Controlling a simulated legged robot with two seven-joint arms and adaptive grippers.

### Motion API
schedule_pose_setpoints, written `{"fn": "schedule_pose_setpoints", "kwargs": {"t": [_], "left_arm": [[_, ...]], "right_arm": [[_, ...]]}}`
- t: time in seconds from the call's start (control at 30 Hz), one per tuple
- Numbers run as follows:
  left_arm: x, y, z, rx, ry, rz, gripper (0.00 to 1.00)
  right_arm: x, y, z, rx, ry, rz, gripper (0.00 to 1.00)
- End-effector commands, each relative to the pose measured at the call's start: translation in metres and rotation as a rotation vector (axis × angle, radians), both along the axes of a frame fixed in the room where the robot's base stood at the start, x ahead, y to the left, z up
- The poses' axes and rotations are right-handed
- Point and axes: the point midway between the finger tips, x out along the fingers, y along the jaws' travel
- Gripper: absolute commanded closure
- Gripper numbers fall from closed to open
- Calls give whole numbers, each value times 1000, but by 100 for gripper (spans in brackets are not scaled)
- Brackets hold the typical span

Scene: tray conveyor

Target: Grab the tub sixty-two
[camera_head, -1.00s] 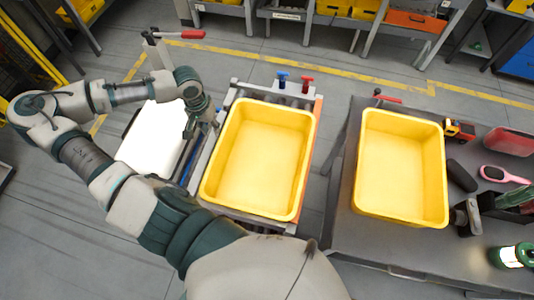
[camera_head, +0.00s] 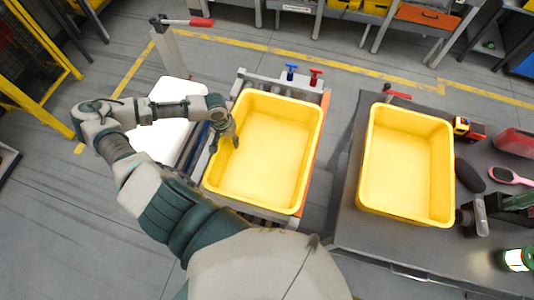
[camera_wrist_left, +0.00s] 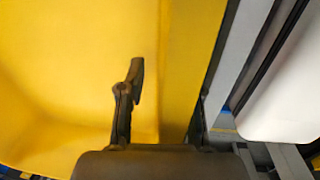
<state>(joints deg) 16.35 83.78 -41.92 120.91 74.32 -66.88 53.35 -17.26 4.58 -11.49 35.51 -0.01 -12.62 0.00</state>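A yellow tub (camera_head: 265,150) sits on the conveyor, and a second yellow tub (camera_head: 405,165) stands on the dark table to its right. I can read no number on either. My left gripper (camera_head: 225,142) is at the left rim of the conveyor tub. In the left wrist view the gripper (camera_wrist_left: 164,105) is open, one finger inside the tub (camera_wrist_left: 75,70) and the other outside its wall. I cannot tell whether the fingers touch the wall. My right gripper is not in view.
The dark table (camera_head: 345,215) also holds a toy truck (camera_head: 468,128), a pink brush (camera_head: 508,176) and a green lantern (camera_head: 516,260). Blue (camera_head: 291,71) and red (camera_head: 315,76) handles stand behind the conveyor tub. A white panel (camera_head: 165,125) lies left of the conveyor.

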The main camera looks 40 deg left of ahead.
Motion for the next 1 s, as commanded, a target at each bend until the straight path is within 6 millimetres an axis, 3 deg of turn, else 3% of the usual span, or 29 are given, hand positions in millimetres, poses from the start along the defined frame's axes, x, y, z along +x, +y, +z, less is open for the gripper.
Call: {"fn": "schedule_pose_setpoints", "kwargs": {"t": [0.23, 0.37, 0.4, 0.87, 1.0], "left_arm": [[0, 1, -3, -1, 0, 0, 66], [0, 1, -3, -1, 0, 0, 98], [0, 1, -3, -1, 0, 0, 100], [1, 0, 0, -1, -3, 0, 100], [1, 1, 14, 1, -5, -1, 100]], "right_arm": [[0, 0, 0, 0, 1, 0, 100], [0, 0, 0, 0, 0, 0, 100], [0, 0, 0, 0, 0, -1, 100], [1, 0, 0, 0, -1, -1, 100], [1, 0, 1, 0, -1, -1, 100]]}}
